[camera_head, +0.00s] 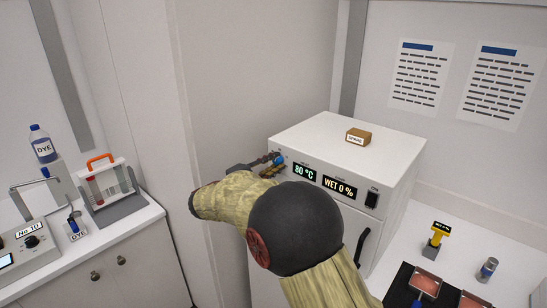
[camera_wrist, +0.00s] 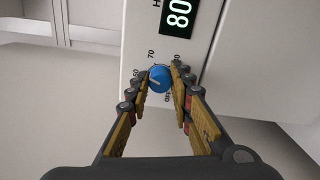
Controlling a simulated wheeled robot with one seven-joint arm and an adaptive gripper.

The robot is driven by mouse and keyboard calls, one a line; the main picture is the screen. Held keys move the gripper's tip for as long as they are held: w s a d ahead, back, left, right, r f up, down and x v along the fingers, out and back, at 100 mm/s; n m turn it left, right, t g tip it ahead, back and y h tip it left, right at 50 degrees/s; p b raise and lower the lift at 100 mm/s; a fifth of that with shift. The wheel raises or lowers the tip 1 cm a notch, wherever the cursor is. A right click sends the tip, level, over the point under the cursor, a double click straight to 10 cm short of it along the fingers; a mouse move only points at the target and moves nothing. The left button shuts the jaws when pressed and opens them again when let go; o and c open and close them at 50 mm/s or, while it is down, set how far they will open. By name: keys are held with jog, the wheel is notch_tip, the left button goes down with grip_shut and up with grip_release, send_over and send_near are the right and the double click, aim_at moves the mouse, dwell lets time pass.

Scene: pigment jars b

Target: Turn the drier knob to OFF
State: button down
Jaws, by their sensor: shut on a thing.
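The drier (camera_head: 330,140) is a white box with a dark display of 80 °C and another of WET 0 %. Its blue round knob (camera_wrist: 159,80) sits on the front panel, with a pale pointer mark on its face. Printed marks ring the knob; 70 can be read, others are partly hidden by the fingers. My gripper (camera_wrist: 160,76) is shut on the knob, one finger on each side. In the head view the knob (camera_head: 279,160) shows at the panel's left end, with my gripper (camera_head: 270,164) at it and my arm in front.
A small brown labelled block (camera_head: 358,137) lies on top of the drier. A dark switch (camera_head: 371,199) is on the panel's right. A yellow-topped holder (camera_head: 437,235) and a grey jar (camera_head: 487,269) stand on the right bench. The left counter holds a DYE bottle (camera_head: 42,145) and a rack (camera_head: 108,186).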

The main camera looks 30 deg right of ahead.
jog(key=n+p, duration=0.1)
jog(key=n, duration=0.1)
jog(key=n+p, duration=0.1)
jog(key=p, duration=0.1)
jog(key=shift+r+n+p, duration=0.2)
jog(key=shift+n+p, duration=0.1)
jog(key=shift+n, duration=0.1)
jog(key=n+p, duration=0.3)
jog(key=shift+n+p, duration=0.3)
jog(key=shift+p, duration=0.1)
jog(key=n+p, duration=0.3)
jog(key=p, duration=0.1)
jog(key=shift+n, duration=0.4)
jog(key=n+p, duration=0.3)
jog(key=p, duration=0.1)
jog(key=shift+n, duration=0.3)
jog(key=n+p, duration=0.3)
jog(key=p, duration=0.1)
jog(key=shift+w+n, duration=0.1)
jog(key=shift+n, duration=0.2)
jog(key=n+p, duration=0.3)
jog(key=shift+f+n+p, duration=0.1)
jog(key=shift+n+p, duration=0.2)
jog(key=shift+p, duration=0.1)
jog(key=n+p, duration=0.3)
jog(key=n, duration=0.1)
jog(key=shift+f, duration=0.1)
jog(key=shift+f+n+p, duration=0.1)
jog(key=shift+n+p, duration=0.9)
jog(key=shift+n, duration=0.1)
